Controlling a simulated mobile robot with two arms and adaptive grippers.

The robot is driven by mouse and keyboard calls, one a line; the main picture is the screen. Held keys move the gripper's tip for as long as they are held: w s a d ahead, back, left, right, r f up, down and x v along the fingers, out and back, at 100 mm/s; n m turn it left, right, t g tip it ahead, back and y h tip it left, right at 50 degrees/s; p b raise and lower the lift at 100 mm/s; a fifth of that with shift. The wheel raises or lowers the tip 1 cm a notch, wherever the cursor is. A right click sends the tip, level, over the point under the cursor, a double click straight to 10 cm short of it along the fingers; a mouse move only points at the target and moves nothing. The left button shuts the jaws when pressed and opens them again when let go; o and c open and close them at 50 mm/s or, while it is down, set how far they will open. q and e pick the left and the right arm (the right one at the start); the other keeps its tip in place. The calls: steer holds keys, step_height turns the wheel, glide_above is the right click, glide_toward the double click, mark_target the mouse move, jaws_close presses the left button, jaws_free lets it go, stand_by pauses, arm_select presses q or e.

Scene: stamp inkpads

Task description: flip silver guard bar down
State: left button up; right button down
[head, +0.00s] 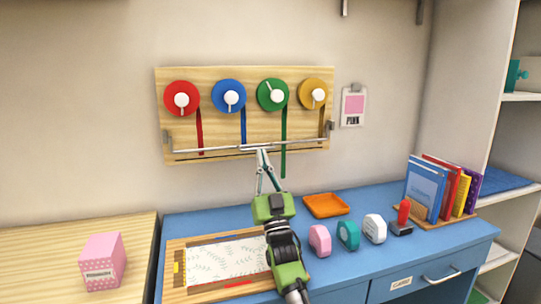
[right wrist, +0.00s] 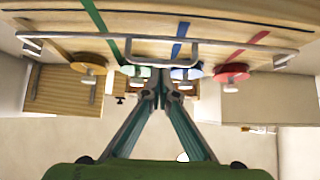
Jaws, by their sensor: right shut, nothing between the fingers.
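The silver guard bar (head: 205,149) runs across the lower part of the wooden ribbon board (head: 215,73), between brackets at its two ends. It also spans the upper part of the right wrist view (right wrist: 250,63), with a loop handle (right wrist: 165,42) in its middle. My right gripper (head: 262,151) is shut and empty. Its fingertips are at the middle of the bar, close to the handle; I cannot tell if they touch. Red (head: 200,130), blue (head: 243,122), green (head: 284,140) and yellow ribbons hang from spools on the board. My left gripper is out of view.
Below is a blue desk (head: 345,205) with an orange tray (head: 326,205), several tape dispensers, a red-handled stamp (head: 403,214) and a wood-framed patterned sheet (head: 215,262). Books (head: 440,185) stand at right. A pink box (head: 102,260) is on the left table.

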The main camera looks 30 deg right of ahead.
steer(key=s+a, duration=0.2)
steer(key=s, duration=0.9)
steer(key=shift+s+a+r, duration=0.2)
steer(key=shift+s+a, duration=0.05)
steer(key=shift+a, duration=0.15)
